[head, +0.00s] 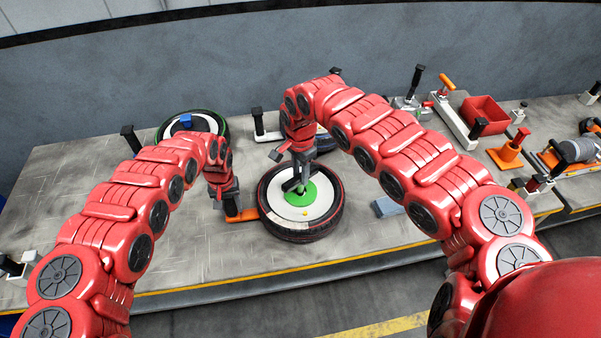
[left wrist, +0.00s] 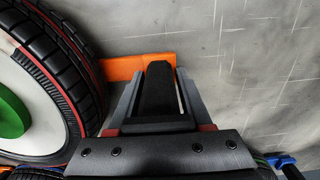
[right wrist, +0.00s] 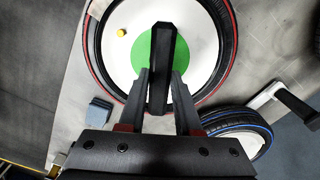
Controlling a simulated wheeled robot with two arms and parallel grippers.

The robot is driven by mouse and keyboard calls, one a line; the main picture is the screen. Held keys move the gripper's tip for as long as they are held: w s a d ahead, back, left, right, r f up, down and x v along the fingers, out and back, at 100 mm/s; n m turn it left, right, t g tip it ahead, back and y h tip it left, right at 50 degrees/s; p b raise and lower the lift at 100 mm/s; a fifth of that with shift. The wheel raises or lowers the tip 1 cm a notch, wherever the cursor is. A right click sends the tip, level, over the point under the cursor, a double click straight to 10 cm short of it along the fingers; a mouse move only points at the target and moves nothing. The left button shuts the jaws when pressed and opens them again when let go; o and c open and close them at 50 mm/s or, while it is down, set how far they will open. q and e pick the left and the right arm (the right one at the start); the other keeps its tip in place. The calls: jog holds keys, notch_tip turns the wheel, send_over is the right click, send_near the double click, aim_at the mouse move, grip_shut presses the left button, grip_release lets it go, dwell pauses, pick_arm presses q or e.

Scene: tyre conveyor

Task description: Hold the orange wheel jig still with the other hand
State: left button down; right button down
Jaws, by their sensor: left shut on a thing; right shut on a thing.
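The orange wheel jig (head: 242,216) lies flat on the table at the left side of the wheel (head: 325,217); part of the jig also shows in the left wrist view (left wrist: 122,66). My left gripper (head: 229,205) is shut on the jig's upright black handle (left wrist: 158,85). The wheel lies flat, with a black red-lined tyre, a white face and a green centre (head: 318,190). My right gripper (head: 298,182) is over the wheel's centre, shut on a black handle (right wrist: 162,65). Where this handle meets the wheel is partly hidden.
A green-lined wheel (head: 212,121) lies at the back left, and a blue-lined wheel (right wrist: 240,130) behind my right gripper. A grey-blue block (head: 387,207) is right of the red-lined wheel. A red bin (head: 484,112) and an orange stand (head: 509,150) are further right. The left front table is clear.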

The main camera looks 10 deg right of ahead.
jog(key=c, duration=0.6)
grip_release()
jog(key=shift+r, duration=0.1)
notch_tip(320, 180, up, 12)
